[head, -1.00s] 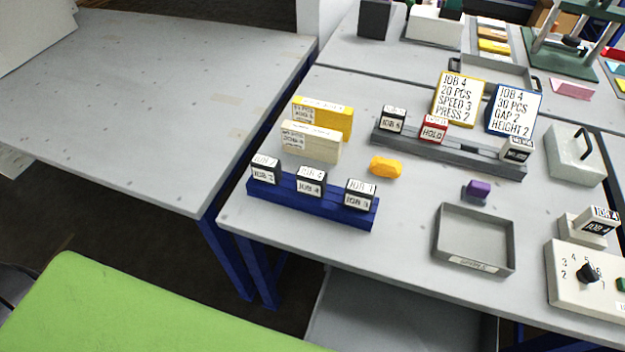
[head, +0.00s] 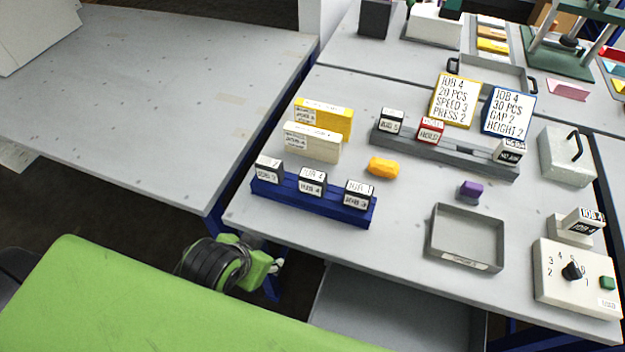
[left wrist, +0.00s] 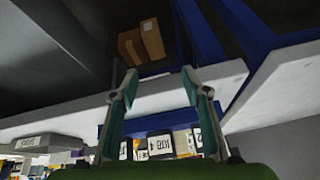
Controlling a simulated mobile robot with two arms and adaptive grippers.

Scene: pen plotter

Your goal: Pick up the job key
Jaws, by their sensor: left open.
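Three dark-topped job keys with white labels stand in a blue rack (head: 315,208) near the table's front left: a left key (head: 268,169), a middle key reading JOB 4 (head: 312,182) and a right key (head: 358,195). Another JOB 4 key (head: 583,221) sits on a white holder at the right. My left gripper (head: 278,266) is low, in front of the table edge and below the rack. In the left wrist view my left gripper (left wrist: 160,73) is open and empty, with the JOB 4 key (left wrist: 160,145) seen beyond its fingers. My right gripper is out of view.
A cream block (head: 312,143) and a yellow block (head: 323,118) stand behind the rack. An orange piece (head: 383,167) lies to its right, then a grey tray (head: 466,239). A grey rack (head: 450,149) stands behind.

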